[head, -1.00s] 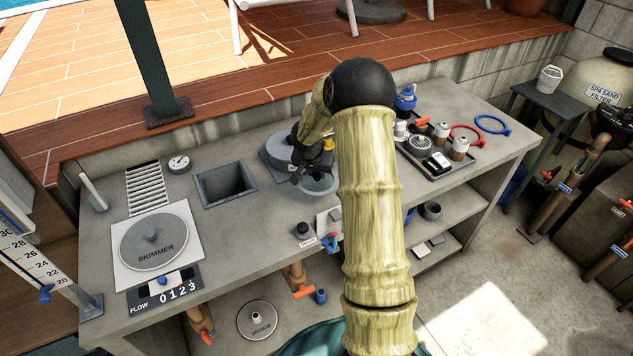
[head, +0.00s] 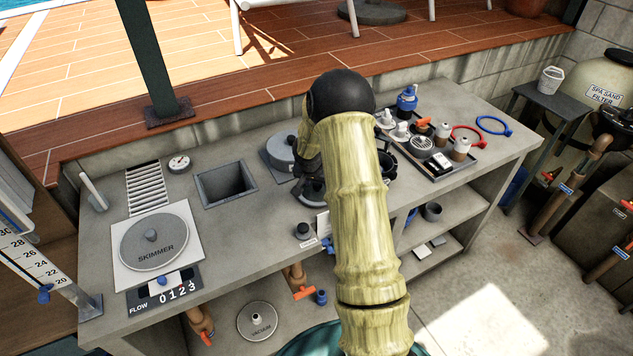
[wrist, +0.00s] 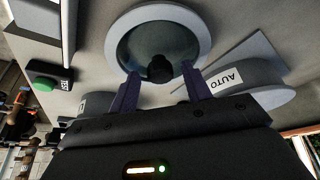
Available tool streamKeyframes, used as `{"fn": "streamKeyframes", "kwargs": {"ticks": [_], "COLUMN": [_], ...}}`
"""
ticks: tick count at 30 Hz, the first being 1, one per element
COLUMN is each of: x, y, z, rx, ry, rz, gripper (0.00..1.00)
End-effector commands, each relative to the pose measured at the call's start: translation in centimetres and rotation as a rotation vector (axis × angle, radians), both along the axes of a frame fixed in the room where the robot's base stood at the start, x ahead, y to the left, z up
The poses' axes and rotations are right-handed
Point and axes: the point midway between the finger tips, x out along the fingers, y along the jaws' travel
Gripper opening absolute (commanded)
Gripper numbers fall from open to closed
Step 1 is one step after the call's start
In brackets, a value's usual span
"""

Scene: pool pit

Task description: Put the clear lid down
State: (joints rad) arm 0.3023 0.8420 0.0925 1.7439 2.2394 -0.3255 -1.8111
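The clear lid (wrist: 127,46) shows in the wrist view as a round see-through disc with a pale rim and a dark knob (wrist: 160,68). My gripper (wrist: 161,68) is open, its two purple fingers on either side of the knob with a gap showing on both sides. The lid appears to rest at the grey counter (head: 240,235); its underside is hidden. In the head view my arm covers most of the area around the gripper, and I cannot make out the lid there.
A grey round housing labelled AUTO (wrist: 228,79) stands close by the fingers. A square open well (head: 225,183) and the skimmer cover (head: 153,243) are to the left. A dark tray (head: 440,171) with bottles and fittings is to the right.

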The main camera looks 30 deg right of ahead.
Motion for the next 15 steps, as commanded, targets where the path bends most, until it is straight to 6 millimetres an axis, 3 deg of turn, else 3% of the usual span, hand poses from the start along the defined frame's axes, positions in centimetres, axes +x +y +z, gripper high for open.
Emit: {"fn": "streamKeyframes", "kwargs": {"ticks": [10, 15], "x": [0.1, -0.5], "y": [0.1, 0.5], "z": [0.3, 2.3], "rx": [0.000, 0.001], "ry": [-0.001, -0.004], "rz": [0.001, 0.000], "gripper": [0.48, 0.48]}}
